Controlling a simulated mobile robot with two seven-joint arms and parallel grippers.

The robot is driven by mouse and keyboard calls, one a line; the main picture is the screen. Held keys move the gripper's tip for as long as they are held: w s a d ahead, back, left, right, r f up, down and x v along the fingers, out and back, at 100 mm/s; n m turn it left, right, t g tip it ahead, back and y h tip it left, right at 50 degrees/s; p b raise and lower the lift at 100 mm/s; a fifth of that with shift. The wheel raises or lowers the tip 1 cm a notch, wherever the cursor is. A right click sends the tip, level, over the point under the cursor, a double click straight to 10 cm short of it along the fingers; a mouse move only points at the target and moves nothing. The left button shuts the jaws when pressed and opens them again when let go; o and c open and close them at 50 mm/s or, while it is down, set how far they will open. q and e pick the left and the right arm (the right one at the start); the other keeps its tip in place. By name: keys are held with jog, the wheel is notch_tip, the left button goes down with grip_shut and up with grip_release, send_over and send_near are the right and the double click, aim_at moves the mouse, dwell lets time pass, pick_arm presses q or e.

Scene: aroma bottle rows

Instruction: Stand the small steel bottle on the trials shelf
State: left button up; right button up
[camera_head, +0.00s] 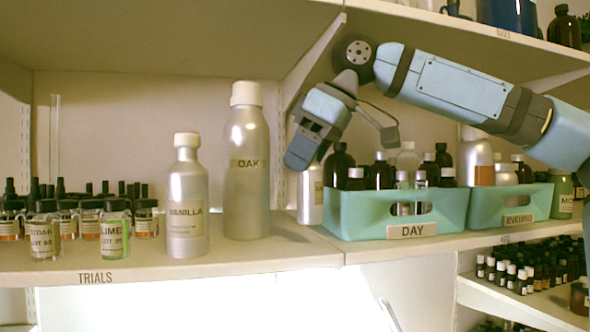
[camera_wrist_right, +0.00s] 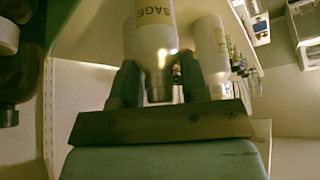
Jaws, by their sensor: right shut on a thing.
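A steel bottle labelled SAGE (camera_wrist_right: 155,40) is between the two fingers of my right gripper (camera_wrist_right: 160,85) in the right wrist view. In the head view this gripper (camera_head: 303,152) points down over the steel bottle (camera_head: 309,200), which is upright just left of the teal DAY crate and partly hidden by it. The gripper is shut on the bottle. I cannot tell whether its base touches the shelf. The trials shelf (camera_head: 150,266) at left holds a steel VANILLA bottle (camera_head: 187,205) and a taller steel OAK bottle (camera_head: 246,175). My left gripper is not in view.
The DAY crate (camera_head: 345,225) and EVENING crate (camera_head: 485,212) hold several bottles. Small dark-capped jars, including LIME (camera_head: 114,238), crowd the trials shelf's left part. Bare shelf lies in front of VANILLA and OAK. An upper shelf (camera_head: 180,30) overhangs.

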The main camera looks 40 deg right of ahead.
jog(key=x, duration=0.4)
jog(key=shift+s+f+p, duration=0.15)
jog(key=shift+s+p, duration=0.1)
jog(key=shift+p, duration=0.1)
jog(key=o, duration=1)
jog(key=shift+o, duration=0.9)
jog(key=shift+d, duration=0.15)
send_near(298, 178)
jog(key=shift+w+d+f+b, duration=0.1)
jog(key=shift+w+f+b, duration=0.35)
jog(key=shift+w+f, duration=0.75)
